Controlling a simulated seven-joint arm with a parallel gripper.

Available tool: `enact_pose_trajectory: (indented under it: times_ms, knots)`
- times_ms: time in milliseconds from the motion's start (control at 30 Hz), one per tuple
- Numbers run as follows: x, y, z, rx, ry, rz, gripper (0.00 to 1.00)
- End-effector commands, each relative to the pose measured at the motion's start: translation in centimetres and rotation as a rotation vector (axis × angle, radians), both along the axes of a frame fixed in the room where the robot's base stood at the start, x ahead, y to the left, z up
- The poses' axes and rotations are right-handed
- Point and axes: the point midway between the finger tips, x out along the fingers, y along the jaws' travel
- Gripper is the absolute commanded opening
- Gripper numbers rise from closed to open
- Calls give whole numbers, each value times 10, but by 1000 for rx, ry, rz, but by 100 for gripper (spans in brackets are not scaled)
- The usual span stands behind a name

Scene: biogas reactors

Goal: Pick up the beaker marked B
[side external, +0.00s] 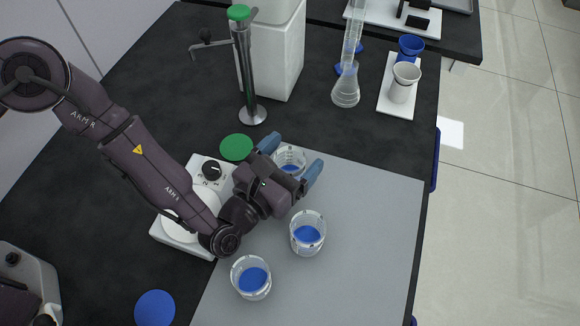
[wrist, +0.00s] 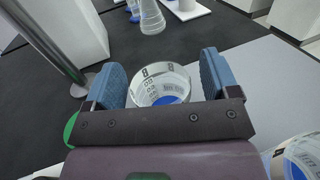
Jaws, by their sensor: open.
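Three clear glass beakers with blue liquid stand at the work area. The far beaker (side external: 289,160) is between the blue fingers of my gripper (side external: 291,157), at the back edge of the grey mat. The wrist view shows this beaker (wrist: 160,88) between the open fingers (wrist: 163,72), with visible gaps at its sides. The middle one partly shows in the wrist view (wrist: 297,160).
A white stirrer device (side external: 178,236) sits left, under my arm. A green disc (side external: 236,147), a metal stand (side external: 245,75) and a white container (side external: 277,50) lie behind. A flask (side external: 346,90) and a tray with cups (side external: 386,98) are back right. The mat's right side (side external: 375,235) is clear.

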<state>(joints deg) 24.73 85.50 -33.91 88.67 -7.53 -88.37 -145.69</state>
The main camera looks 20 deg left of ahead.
Motion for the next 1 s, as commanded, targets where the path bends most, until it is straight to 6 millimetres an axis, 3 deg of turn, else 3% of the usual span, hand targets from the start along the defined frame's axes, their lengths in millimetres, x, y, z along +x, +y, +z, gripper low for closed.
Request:
enact_pose_trajectory:
  times_ms: [33, 267, 667, 867, 1000]
  knots:
    - [0, 0, 0, 0, 0, 0, 79]
    - [0, 0, 0, 0, 0, 0, 27]
    - [0, 0, 6, 0, 0, 0, 23]
    - [1, 0, 34, -2, -3, 0, 23]
    - [-17, 16, 59, -1, 1, -1, 23]
